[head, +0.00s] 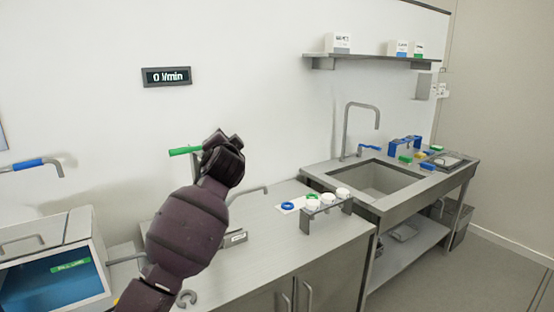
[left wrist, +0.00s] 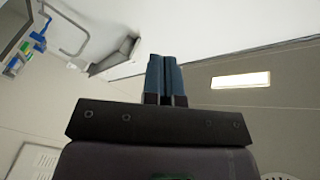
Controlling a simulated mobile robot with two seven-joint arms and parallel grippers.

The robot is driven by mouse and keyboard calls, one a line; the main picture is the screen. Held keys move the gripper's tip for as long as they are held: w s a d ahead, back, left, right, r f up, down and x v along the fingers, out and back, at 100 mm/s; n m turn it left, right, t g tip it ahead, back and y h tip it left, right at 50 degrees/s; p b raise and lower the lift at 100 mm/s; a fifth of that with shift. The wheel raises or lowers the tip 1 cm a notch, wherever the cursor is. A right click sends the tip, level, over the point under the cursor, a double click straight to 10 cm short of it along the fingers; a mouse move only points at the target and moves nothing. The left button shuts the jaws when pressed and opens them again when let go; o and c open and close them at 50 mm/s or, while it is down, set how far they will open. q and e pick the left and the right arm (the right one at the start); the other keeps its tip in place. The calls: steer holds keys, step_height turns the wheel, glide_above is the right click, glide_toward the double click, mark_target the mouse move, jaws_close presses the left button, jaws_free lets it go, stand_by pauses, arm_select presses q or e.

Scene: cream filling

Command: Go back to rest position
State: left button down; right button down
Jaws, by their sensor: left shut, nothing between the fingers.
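My left gripper (head: 222,150) is raised above the counter in the head view, in front of the white wall. In the left wrist view its two blue-grey fingers (left wrist: 166,78) lie together, shut, with nothing between them. A green-handled lever (head: 184,151) shows just left of the gripper in the head view; part of it is hidden behind the gripper, and I cannot tell whether they touch. My right gripper is in neither view.
A rack with white jars (head: 327,202) stands on the counter (head: 262,262). A sink (head: 372,180) lies to the right, with colored items beside it. A wall shelf (head: 370,60) holds small boxes. A machine with a blue screen (head: 48,282) stands at lower left.

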arm_select(q)
steer(key=s+a+f+n+h, duration=0.25)
steer(key=s+f, duration=0.55)
steer(key=f, duration=0.4)
steer(key=s+a+f+n+h, duration=0.25)
steer(key=s+f, duration=0.55)
steer(key=f, duration=0.4)
steer(key=s+a+f+n+g+y, duration=0.1)
steer(key=s+a+f+g, duration=0.2)
steer(key=s+f, duration=0.8)
steer(key=s+a+f+n+g+y, duration=0.1)
steer(key=s+a+f+g, duration=0.2)
steer(key=s+f, duration=0.9)
steer(key=s+a, duration=0.3)
steer(key=s, duration=0.4)
steer(key=shift+n, duration=0.3)
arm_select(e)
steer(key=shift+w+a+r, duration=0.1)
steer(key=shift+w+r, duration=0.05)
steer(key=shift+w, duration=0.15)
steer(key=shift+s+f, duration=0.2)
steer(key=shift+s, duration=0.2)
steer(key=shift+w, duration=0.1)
